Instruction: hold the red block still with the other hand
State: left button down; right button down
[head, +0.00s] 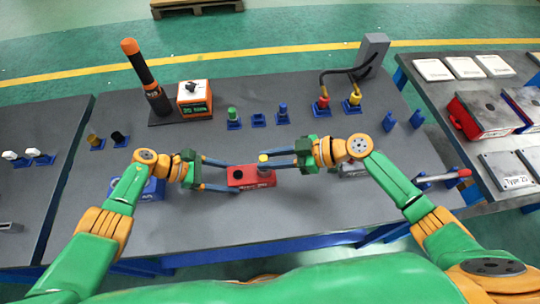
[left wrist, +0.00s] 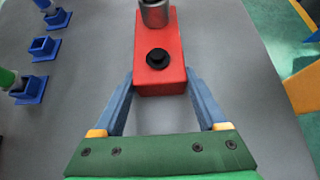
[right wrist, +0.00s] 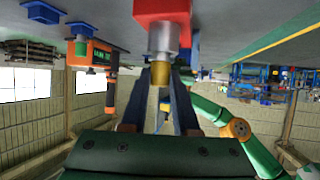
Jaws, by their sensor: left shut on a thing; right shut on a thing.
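The red block (head: 240,178) lies on the grey table in the middle of the head view, with a black knob on top. A metal cylinder with a yellow top (head: 264,158) stands on its right end. My left gripper (head: 229,176) is shut on the block's left end, one finger along each side; the left wrist view shows the block (left wrist: 160,75) between the fingers. My right gripper (head: 268,160) is shut on the yellow top, which also shows between its fingers in the right wrist view (right wrist: 161,63). The block's underside on the table is hidden.
Blue holders with green (head: 233,114) and blue (head: 283,108) plugs stand behind. An orange box with a display (head: 194,98) is at the back left. A grey post with black cables (head: 372,48) is at the back right. A red-handled tool (head: 445,177) lies at the right.

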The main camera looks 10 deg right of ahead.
jog(key=shift+f, duration=0.25)
jog(key=c, duration=0.6)
grip_release()
jog(key=shift+v, duration=2.55)
